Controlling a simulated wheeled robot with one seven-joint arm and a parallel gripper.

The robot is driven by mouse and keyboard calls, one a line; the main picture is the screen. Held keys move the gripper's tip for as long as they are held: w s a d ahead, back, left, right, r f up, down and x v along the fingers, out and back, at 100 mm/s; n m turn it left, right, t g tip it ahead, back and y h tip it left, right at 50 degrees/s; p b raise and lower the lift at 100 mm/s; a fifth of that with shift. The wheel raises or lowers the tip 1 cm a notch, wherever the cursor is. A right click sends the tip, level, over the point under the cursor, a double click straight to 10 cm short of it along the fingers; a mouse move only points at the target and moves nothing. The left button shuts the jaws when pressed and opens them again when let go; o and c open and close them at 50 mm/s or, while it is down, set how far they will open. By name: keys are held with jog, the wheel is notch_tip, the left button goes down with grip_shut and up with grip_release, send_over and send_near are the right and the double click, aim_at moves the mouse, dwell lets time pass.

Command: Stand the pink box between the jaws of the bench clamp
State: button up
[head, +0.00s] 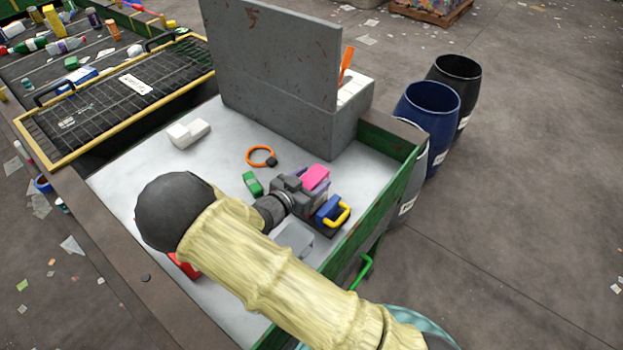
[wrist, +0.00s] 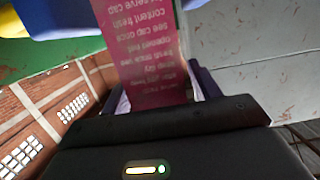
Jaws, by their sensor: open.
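The pink box (head: 315,177) shows in the head view just beyond my gripper (head: 311,190), above the right part of the bench. In the wrist view the pink box (wrist: 150,50), with upside-down white print, stands out between my purple fingers, which are open on either side of it. I cannot tell whether a finger touches it. A blue piece with a yellow handle (head: 332,211) is close to the right of my gripper; its blue part (wrist: 72,20) fills the top left of the wrist view. I cannot clearly make out the clamp's jaws.
A green block (head: 252,184), an orange ring (head: 261,156), a grey block (head: 294,240), a white block (head: 188,134) and a partly hidden red item (head: 184,265) are on the bench. A tall grey panel (head: 275,60) stands behind. A green rim (head: 375,195) edges the right side.

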jog(key=shift+r, duration=0.15)
jog(key=shift+s+a, duration=0.2)
jog(key=shift+s, duration=0.05)
jog(key=b+v, duration=0.2)
jog(key=v, duration=0.9)
